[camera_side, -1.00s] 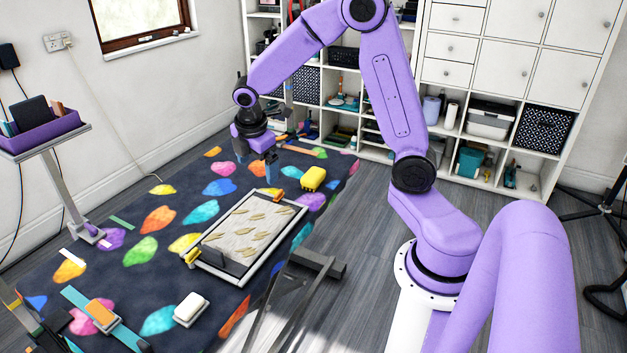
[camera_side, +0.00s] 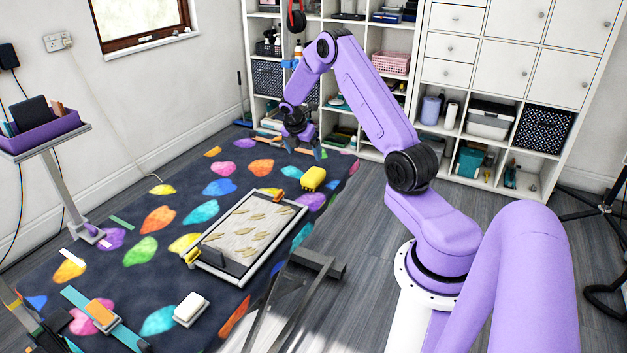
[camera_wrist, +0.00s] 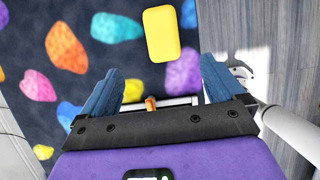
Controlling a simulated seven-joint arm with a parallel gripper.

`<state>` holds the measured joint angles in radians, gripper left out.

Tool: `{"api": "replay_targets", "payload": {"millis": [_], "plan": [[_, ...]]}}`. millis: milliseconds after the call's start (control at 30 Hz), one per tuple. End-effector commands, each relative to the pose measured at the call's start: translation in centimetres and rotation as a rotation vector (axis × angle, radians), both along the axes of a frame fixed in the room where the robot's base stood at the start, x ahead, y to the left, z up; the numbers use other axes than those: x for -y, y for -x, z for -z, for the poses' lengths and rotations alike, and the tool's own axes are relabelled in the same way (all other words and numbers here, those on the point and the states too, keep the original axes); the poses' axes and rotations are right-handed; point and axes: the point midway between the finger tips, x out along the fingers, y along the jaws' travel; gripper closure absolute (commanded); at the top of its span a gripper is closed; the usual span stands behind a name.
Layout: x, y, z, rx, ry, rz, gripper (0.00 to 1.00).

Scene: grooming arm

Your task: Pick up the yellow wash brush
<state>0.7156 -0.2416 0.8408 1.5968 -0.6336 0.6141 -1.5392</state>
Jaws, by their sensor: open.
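The yellow wash brush (camera_side: 313,178) lies on the dark patterned mat (camera_side: 100,202), just behind the framed tray's far corner. It also shows in the wrist view (camera_wrist: 161,34) as a yellow rounded block, beyond the fingertips and roughly between their lines. My gripper (camera_side: 304,153) is above the mat's far part, just behind and above the brush in the side view. In the wrist view its two blue fingers (camera_wrist: 160,85) are spread wide with nothing between them.
A framed tray (camera_side: 292,228) with several tan pieces lies on the mat; its edge shows between my fingers in the wrist view. A white block (camera_side: 190,308) is at the front. White shelves (camera_side: 470,80) stand behind. A dark metal stand (camera_side: 318,263) is right of the tray.

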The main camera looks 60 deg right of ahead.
Motion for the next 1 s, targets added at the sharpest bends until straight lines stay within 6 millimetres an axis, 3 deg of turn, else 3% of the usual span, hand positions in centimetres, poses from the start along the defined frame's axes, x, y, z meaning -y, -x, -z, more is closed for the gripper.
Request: {"api": "replay_targets", "payload": {"millis": [333, 667, 1000], "plan": [[2.4, 0.2, 5.9, -0.002, -0.002, 0.003, 0.04], [3.4, 0.1, 8.1, 0.001, -0.001, 0.002, 0.04], [5.1, 0.5, 11.9, 0.001, -0.001, 0.002, 0.04]]}}
